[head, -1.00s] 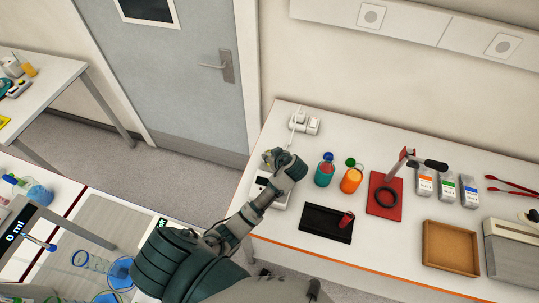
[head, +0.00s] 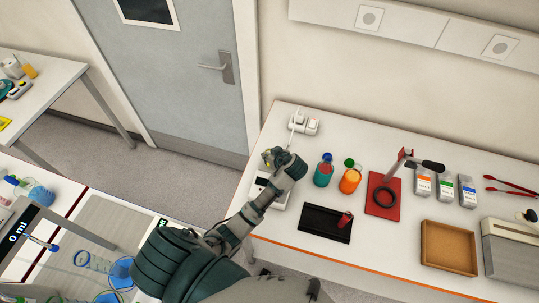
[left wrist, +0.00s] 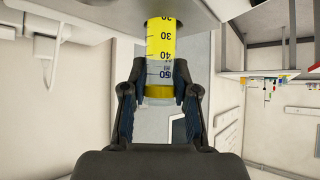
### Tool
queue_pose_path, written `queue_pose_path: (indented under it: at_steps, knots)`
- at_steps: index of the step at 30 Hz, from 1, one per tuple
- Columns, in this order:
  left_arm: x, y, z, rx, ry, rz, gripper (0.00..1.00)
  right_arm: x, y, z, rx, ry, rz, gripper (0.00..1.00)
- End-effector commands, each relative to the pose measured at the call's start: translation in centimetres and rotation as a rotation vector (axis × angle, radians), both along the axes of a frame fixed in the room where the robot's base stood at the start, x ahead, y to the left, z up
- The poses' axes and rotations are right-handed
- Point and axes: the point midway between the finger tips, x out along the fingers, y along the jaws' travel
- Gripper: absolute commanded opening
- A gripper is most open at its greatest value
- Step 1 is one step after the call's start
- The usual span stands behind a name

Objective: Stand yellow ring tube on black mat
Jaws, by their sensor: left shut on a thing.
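My left gripper (left wrist: 160,85) is shut on a graduated tube with yellow on it (left wrist: 161,45) in the left wrist view. Dark scale marks and numbers show on the tube, with a yellow band between the fingers. Most of the tube is hidden there. The black mat (head: 315,217) lies at the front of the table, to the right of the gripper. A small red-topped thing (head: 346,218) stands at its right side. My right gripper is out of view.
A teal bottle (head: 323,174) and an orange bottle (head: 350,180) stand behind the mat. A red stand (head: 381,208) with a black ring is to its right, then a brown tray (head: 449,247). A white device (head: 262,186) is beside the left gripper.

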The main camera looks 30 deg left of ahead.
Motion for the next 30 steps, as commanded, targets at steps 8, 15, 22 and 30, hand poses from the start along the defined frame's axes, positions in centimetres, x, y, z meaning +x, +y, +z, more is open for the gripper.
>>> queue_pose_path:
  at_steps: [8, 15, 22, 30]
  knots:
    - [0.0, -0.2, 1.3, -0.003, -0.001, -0.002, 0.0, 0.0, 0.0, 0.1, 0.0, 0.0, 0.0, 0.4]
    - [0.0, -0.1, 2.4, -0.004, -0.003, -0.002, 0.0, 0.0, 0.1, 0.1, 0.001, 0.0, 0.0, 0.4]
    - [0.0, -0.1, 3.4, -0.003, -0.001, -0.002, 0.0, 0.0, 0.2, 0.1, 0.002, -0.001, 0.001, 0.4]
    - [0.1, 0.0, 4.6, -0.002, -0.001, -0.001, 0.0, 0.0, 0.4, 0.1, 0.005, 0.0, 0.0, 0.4]
